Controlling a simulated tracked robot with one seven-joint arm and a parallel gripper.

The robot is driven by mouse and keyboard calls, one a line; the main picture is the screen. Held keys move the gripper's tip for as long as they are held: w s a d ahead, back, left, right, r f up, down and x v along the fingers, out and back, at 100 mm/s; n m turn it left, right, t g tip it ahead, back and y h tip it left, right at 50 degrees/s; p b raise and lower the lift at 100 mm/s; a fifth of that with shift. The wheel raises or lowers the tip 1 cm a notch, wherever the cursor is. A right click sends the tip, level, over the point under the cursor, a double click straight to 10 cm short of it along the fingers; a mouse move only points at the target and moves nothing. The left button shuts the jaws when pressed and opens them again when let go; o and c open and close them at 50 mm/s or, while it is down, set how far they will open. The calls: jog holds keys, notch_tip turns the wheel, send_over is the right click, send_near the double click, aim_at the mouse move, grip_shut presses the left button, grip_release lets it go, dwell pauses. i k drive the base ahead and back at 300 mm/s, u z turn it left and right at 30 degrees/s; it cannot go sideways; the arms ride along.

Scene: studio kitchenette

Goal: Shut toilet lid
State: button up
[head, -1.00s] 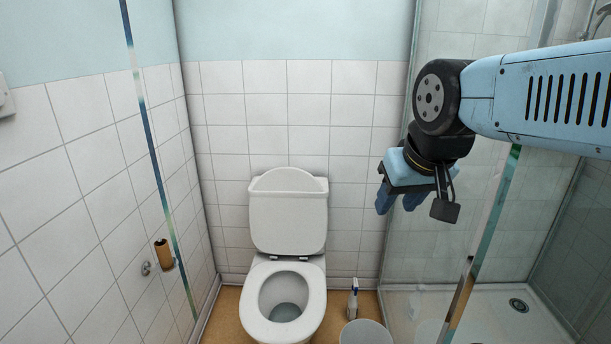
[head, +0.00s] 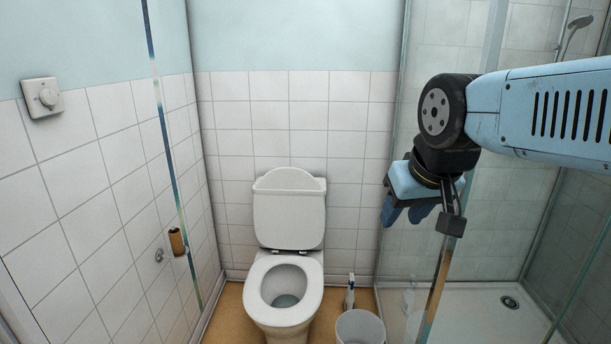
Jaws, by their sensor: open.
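The white toilet (head: 258,304) stands against the back tiled wall, left of centre in the head view. Its lid (head: 289,221) is up, leaning back in front of the cistern (head: 288,180). The seat ring (head: 258,282) lies down on the bowl, and the bowl opening shows. My gripper (head: 405,213) hangs to the right of the toilet with its blue fingers pointing down, apart from the lid and nearer to me. It is open, with nothing seen between the fingers.
A bin (head: 361,328) and a spray bottle (head: 350,292) stand on the floor right of the toilet. The glass-walled shower (head: 470,300) is at right. A paper roll holder (head: 177,241) and a switch (head: 43,97) are on the left wall. Brown floor shows around the toilet.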

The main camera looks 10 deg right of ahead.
aim_at(289, 211)
jog(key=u, duration=0.15)
jog(key=i, duration=0.6)
jog(key=z, duration=0.15)
jog(key=k, duration=0.6)
jog(key=u, duration=1.7)
jog(key=i, duration=1.1)
jog(key=u, duration=0.1)
